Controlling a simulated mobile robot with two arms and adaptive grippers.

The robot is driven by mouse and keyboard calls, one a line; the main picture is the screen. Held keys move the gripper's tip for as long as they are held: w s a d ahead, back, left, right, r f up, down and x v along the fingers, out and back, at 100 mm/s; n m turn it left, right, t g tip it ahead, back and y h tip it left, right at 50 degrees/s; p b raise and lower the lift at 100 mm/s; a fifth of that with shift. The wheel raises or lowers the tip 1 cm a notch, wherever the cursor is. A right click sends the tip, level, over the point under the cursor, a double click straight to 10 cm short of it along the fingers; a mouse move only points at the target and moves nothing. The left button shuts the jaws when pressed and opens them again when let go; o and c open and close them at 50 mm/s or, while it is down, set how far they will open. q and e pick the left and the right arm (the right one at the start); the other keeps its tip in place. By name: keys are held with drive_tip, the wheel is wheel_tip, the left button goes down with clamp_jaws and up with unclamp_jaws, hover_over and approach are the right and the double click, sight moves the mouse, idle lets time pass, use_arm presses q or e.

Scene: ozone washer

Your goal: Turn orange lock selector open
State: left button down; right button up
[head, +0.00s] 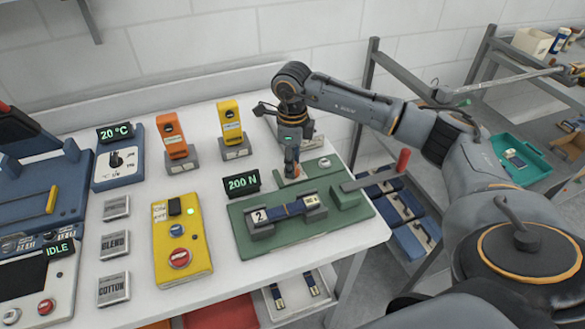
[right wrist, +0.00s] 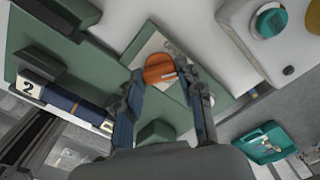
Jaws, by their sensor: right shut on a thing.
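The orange lock selector (right wrist: 159,68) is a round orange knob with a pale mark, on a light plate on the green fixture (right wrist: 60,60). In the head view only a bit of its orange (head: 297,171) shows under my right gripper (head: 291,168). My right gripper points down at the back of the green fixture (head: 255,243). In the right wrist view its two fingers (right wrist: 163,85) stand on either side of the selector, shut on it; the exact contact is partly hidden. My left gripper is not in view.
A 200 N display (head: 242,183) stands left of my right gripper. Orange (head: 174,140) and yellow (head: 231,122) devices stand at the back left. A yellow control box (head: 182,240) is farther left.

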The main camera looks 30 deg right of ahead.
drive_tip(key=n+b, duration=0.2)
drive_tip(key=n, duration=0.1)
drive_tip(key=shift+f+n, duration=0.2)
drive_tip(key=shift+n, duration=0.1)
drive_tip(key=shift+r+n+b, duration=0.1)
drive_tip(key=shift+n+b, duration=0.75)
drive_tip(key=shift+n, duration=0.65)
drive_tip(key=o, duration=1.2)
drive_tip(key=shift+c, duration=0.2)
drive_tip(key=shift+r, duration=0.1)
wheel_tip(320, 180, up, 12)
